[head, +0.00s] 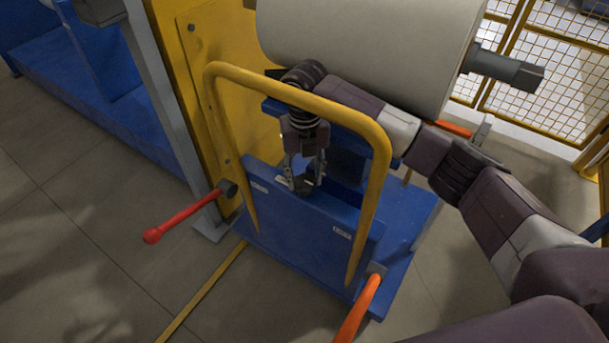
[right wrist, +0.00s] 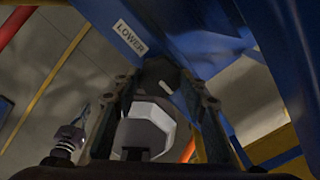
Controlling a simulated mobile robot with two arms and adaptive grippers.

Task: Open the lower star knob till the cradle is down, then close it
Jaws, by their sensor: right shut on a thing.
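My right gripper (head: 304,177) reaches down at the top edge of the blue panel (head: 300,225), inside the yellow hoop handle. Its fingers are shut on a dark knob (right wrist: 160,76), which shows between the fingertips in the right wrist view. A white label reading LOWER (right wrist: 130,38) is on the blue surface beside the knob. The knob's star shape is mostly hidden by the fingers. A blue cradle part (head: 347,140) sits under the large white roll (head: 365,45), partly hidden by my arm and the hoop. I cannot tell whether the roll touches it. My left gripper is out of view.
The yellow hoop handle (head: 300,92) arches around my right gripper. A red lever (head: 190,214) sticks out at the left and an orange handle (head: 358,310) at the front. A yellow post (head: 205,70) stands behind, and mesh fencing (head: 560,60) at the right. Floor at the left is clear.

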